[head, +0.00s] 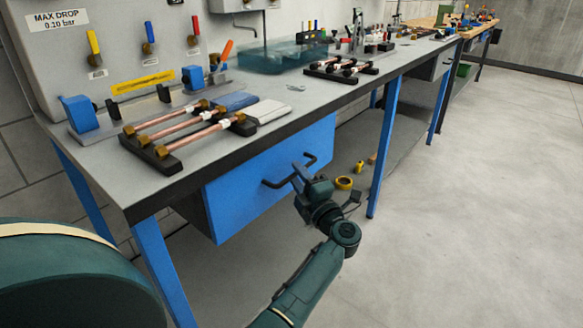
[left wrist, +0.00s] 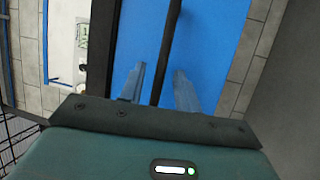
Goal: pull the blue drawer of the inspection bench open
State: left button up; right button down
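The blue drawer (head: 240,196) hangs under the front of the inspection bench (head: 110,180). I see no opened interior, and its front sits close under the bench's dark edge. Its black bar handle (head: 271,184) stands out from the front. My left gripper (head: 301,173) is at the handle's right part. In the left wrist view, its two fingers (left wrist: 160,88) are apart, with the handle bar (left wrist: 170,50) running between them and a gap on each side. The blue drawer front (left wrist: 215,40) fills the view behind. My right gripper is not in view.
Copper tubes on a black rack (head: 158,160) lie on the bench top above the drawer. A blue bench leg (head: 384,145) stands right of the gripper. The floor (head: 480,200) to the right is clear.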

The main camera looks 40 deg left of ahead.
pick_arm(q)
jog(key=shift+w+a+r, duration=0.15)
jog(key=shift+w+a, duration=0.15)
jog(key=shift+a, duration=0.3)
jog(key=shift+c, duration=0.4)
grip_shut()
